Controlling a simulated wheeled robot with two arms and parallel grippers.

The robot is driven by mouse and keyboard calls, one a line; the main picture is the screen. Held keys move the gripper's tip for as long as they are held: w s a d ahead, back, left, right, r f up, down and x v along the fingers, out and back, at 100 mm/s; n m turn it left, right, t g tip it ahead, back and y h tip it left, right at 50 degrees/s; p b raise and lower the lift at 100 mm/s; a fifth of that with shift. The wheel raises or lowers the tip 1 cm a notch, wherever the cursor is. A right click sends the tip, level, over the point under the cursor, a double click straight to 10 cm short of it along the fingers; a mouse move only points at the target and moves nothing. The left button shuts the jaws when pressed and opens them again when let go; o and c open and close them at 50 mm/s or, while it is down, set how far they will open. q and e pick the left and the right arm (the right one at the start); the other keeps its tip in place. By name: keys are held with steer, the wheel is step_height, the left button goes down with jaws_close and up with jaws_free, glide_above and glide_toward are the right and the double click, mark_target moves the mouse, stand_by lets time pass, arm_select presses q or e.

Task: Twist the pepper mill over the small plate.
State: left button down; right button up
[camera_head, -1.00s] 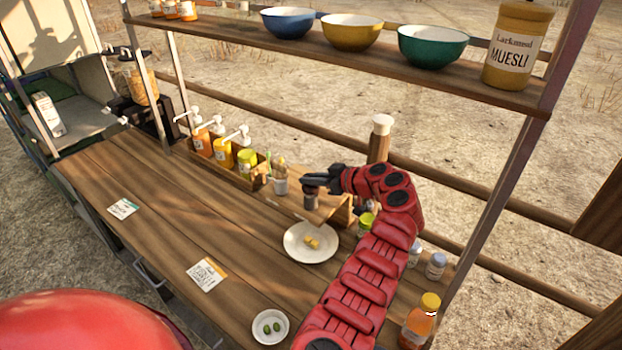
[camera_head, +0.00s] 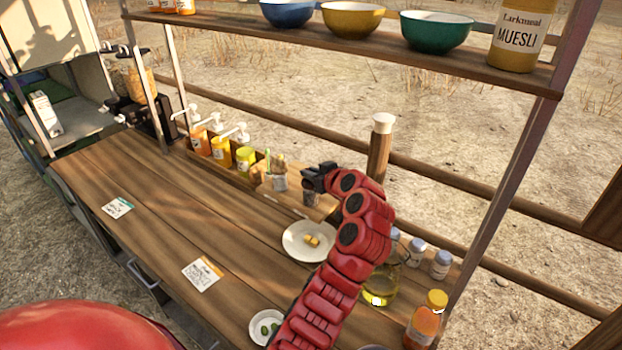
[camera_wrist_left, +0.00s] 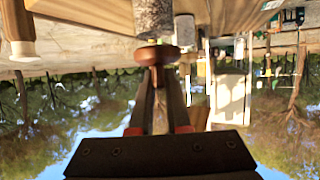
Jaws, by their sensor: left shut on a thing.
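The pepper mill (camera_head: 311,198) has a wooden knob (camera_wrist_left: 157,55) and a speckled, glassy body (camera_wrist_left: 153,17). My left gripper (camera_head: 316,178) is shut on its knob, and the body hangs below the fingers. In the head view the mill shows just above the far edge of the small white plate (camera_head: 291,240); its exact height over the plate is hard to tell. The wrist view is upside down and does not clearly show the plate. My right gripper is not in view.
Bottles stand right of my arm, among them an oil bottle (camera_head: 379,290) and an orange bottle (camera_head: 425,320). A condiment caddy (camera_head: 232,178) stands behind. A shelf (camera_head: 450,72) with bowls overhangs the back. The left tabletop is mostly clear.

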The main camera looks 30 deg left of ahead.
arm_select(q)
steer(key=m+t+h, duration=0.1)
steer(key=m+t+h+b, duration=0.1)
steer(key=shift+s+a+f+m+t, duration=0.1)
steer(key=shift+a+m+t, duration=0.05)
steer(key=shift+m+t, duration=0.2)
steer(key=m+t+h, duration=0.2)
steer(key=m+h, duration=0.1)
steer(key=shift+m+h, duration=0.3)
steer(key=shift+m, duration=0.05)
steer(key=m+t+h+b, duration=0.1)
steer(key=m+h, duration=0.1)
steer(key=h, duration=0.1)
steer(key=shift+a+m+b, duration=0.1)
steer(key=shift+m+b, duration=0.2)
steer(key=m+h+b, duration=0.4)
steer(key=shift+t+h+b, duration=0.25)
steer(key=shift+h+b, duration=0.05)
steer(key=shift+b, duration=0.05)
steer(key=shift+d+m+h+b, duration=0.2)
steer(key=shift+m+h+b, duration=0.9)
steer(key=shift+h+b, duration=0.2)
steer(key=c, duration=0.9)
jaws_free()
steer(key=shift+w, duration=0.2)
